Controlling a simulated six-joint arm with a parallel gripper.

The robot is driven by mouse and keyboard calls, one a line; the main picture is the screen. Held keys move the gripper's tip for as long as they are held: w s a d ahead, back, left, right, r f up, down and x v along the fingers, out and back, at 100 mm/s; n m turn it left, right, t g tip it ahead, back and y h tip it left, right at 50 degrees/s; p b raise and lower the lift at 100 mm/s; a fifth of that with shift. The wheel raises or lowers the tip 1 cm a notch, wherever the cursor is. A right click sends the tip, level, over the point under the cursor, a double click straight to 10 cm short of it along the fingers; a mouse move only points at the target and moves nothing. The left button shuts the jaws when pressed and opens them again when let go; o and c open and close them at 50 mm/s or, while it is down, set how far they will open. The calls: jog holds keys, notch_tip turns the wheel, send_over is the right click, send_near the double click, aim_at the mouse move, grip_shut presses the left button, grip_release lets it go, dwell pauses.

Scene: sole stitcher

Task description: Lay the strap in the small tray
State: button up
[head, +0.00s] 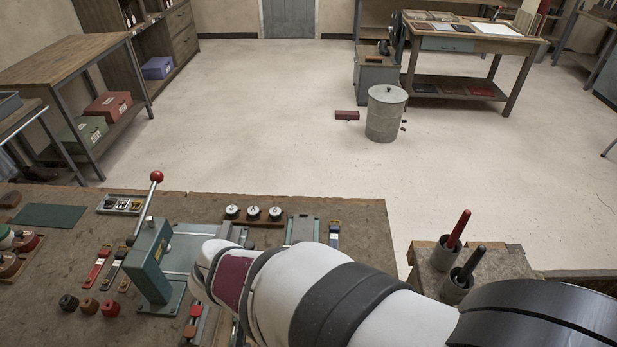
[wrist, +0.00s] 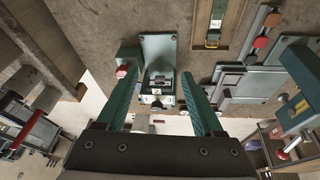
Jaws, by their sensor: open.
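A dark green strap (wrist: 216,14) with a yellow buckle and white label lies in a narrow brown tray (wrist: 233,48) at the top of the wrist view. I cannot tell which strap is meant. My gripper (wrist: 168,108) is open, its green fingers on either side of a small metal clamp (wrist: 157,88) in the wrist view. My arm hides the gripper in the head view.
The green lever press (head: 150,260) stands left of my arm. A small grey tray (head: 121,204) holds several small parts. Three round weights (head: 253,213) stand on a wooden rack at the back. Knobs (head: 88,306) lie in front. Two pots with handles (head: 455,262) stand at the right.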

jog(key=s+d+r+m+g, duration=0.2)
jog(key=s+d+r, duration=0.1)
jog(key=d, duration=0.6)
jog(key=s+d+r+m+g+y, duration=0.1)
jog(key=s+d+r+y, duration=0.2)
jog(key=s, duration=0.8)
jog(key=shift+d+m+g, duration=0.4)
jog(key=shift+d, duration=0.45)
